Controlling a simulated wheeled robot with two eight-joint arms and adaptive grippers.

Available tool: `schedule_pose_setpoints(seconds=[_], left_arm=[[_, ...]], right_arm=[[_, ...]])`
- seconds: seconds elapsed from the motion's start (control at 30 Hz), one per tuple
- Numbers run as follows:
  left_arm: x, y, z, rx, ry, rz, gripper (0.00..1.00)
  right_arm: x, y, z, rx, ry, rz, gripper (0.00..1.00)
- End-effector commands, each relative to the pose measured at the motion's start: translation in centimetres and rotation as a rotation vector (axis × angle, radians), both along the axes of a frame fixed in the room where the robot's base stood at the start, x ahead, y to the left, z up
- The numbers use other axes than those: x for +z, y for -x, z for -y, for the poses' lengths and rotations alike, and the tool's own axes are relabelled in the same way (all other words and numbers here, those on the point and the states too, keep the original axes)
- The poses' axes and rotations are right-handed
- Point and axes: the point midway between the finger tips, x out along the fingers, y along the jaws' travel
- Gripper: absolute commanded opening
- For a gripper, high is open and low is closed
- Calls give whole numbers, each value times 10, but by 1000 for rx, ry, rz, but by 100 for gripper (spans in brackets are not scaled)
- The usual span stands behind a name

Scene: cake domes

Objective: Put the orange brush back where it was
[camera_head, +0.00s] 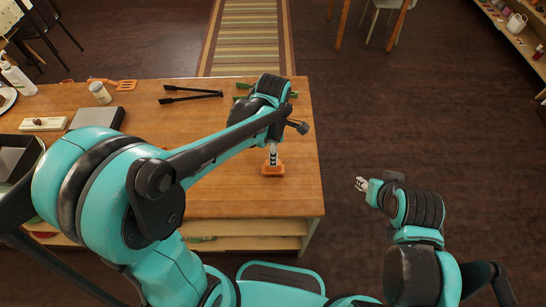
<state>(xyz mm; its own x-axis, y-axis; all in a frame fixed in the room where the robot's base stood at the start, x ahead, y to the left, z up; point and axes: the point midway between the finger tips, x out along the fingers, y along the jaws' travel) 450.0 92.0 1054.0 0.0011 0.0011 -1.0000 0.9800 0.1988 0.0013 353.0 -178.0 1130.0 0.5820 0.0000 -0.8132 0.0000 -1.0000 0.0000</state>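An orange item (273,170), which looks like the brush, is at the right part of the wooden table, directly below my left gripper (272,158). The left fingers point down and meet the top of the orange item. Whether they grip it or only stand over it is too small to tell. My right gripper (361,184) is off the table's right side, above the dark floor, and nothing shows in it. Its fingers are too small to tell open from shut.
On the wooden table (210,190) are black tongs (191,95), an orange spatula-like tool (118,85), a pale jar (100,92), a grey box (97,117) and a pale tray (44,124). Green pieces (241,98) lie partly behind my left arm. The table's right part is mostly bare.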

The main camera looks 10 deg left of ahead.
Motion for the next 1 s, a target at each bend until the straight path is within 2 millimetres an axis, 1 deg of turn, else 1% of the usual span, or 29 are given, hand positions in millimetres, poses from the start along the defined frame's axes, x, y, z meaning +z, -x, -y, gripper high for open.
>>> schedule_pose_setpoints(seconds=[0.03, 0.1, 0.2, 0.37, 0.47, 0.57, 0.67, 0.7, 0.8, 0.9, 1.0], left_arm=[[15, 0, 0, 0, 0, 0, 42], [28, 0, 0, 0, 0, 0, 42], [43, 0, 0, 0, 0, 0, 42], [57, 1, -1, -9, 0, 3, 42], [64, 6, -6, -88, 5, 31, 42], [75, 19, -19, -284, 2, 102, 42], [85, 37, -36, -571, -32, 206, 42], [88, 45, -43, -698, -60, 250, 42], [93, 63, -58, -1006, -159, 345, 42], [93, 78, -70, -1277, -283, 409, 42], [92, 89, -79, -1485, -402, 439, 42]], right_arm=[[6, 0, 0, 0, 0, 0, 40], [9, 0, 0, 0, 0, 0, 40], [12, 0, 0, 0, 0, 0, 40], [14, 0, 0, 0, 0, 0, 40], [14, 0, 0, 0, 0, 0, 40], [14, 0, 0, 0, 0, 0, 40], [14, 0, 0, 0, 0, 0, 40], [14, 0, 0, 0, 0, 0, 40], [14, 0, 0, 0, 0, 0, 40], [14, 0, 0, 0, 0, 0, 40], [14, 0, 0, 0, 0, 0, 40]])
